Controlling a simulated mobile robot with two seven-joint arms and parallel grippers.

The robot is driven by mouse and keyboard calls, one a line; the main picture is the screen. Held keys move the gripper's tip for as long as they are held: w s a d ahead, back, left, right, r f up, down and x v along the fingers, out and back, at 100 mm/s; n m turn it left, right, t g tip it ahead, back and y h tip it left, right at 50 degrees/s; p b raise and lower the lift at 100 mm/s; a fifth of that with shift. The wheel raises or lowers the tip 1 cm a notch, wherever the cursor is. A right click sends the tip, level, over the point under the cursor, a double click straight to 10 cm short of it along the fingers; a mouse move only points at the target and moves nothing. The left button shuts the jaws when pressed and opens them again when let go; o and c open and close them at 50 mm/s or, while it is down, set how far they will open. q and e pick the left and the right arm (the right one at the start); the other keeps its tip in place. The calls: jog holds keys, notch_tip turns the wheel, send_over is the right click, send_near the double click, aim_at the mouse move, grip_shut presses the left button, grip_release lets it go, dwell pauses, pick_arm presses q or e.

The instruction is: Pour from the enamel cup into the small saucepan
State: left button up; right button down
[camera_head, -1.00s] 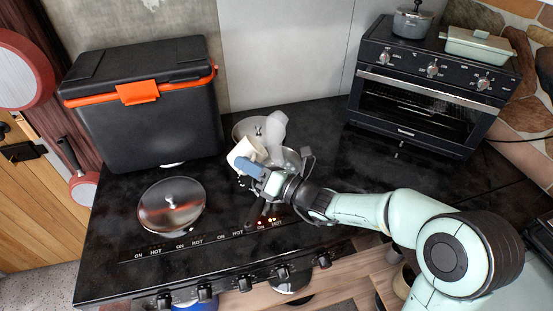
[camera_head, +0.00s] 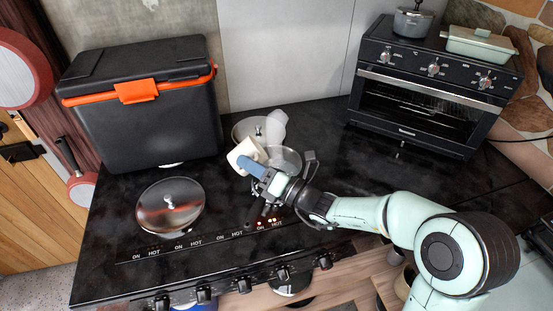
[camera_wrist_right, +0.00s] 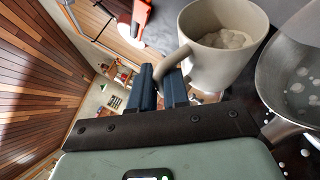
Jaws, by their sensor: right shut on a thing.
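The off-white enamel cup (camera_head: 246,153) is tilted in the head view, at the left rim of the small saucepan (camera_head: 290,160). My right gripper (camera_head: 252,167) is shut on the cup's handle with its blue fingers. In the right wrist view the cup (camera_wrist_right: 222,45) holds pale contents. The steel saucepan (camera_wrist_right: 268,75) is beside it there, with several white blobs inside. In the head view the cup and gripper hide part of the saucepan. My left gripper is not in view.
A pale translucent object (camera_head: 276,126) is just behind the saucepan. A glass lid (camera_head: 170,207) lies on the black cooktop to the left. A black cooler box (camera_head: 145,115) and a toaster oven (camera_head: 425,100) stand at the back. White specks (camera_wrist_right: 283,166) show outside the saucepan.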

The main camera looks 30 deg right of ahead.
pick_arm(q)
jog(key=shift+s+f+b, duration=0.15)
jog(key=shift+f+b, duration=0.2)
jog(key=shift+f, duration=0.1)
pick_arm(e)
jog(key=shift+d+f+m+t, duration=0.15)
jog(key=shift+m+t, duration=0.25)
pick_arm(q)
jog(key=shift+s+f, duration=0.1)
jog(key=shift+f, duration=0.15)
pick_arm(e)
jog(key=shift+d+r+m+t, duration=0.4)
jog(key=shift+m+t, duration=0.1)
jog(key=shift+m, duration=0.2)
pick_arm(q)
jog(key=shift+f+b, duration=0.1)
jog(key=shift+b, duration=0.25)
pick_arm(e)
jog(key=shift+d+r+m, duration=0.15)
jog(key=shift+d+m, duration=0.25)
jog(key=shift+s+d+r+t, duration=0.1)
jog(key=shift+d+t, duration=0.2)
jog(key=shift+t, duration=0.1)
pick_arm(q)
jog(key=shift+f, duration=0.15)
pick_arm(e)
jog(key=shift+d+r+m, duration=0.2)
jog(key=shift+d+m, duration=0.45)
jog(key=shift+m, duration=0.05)
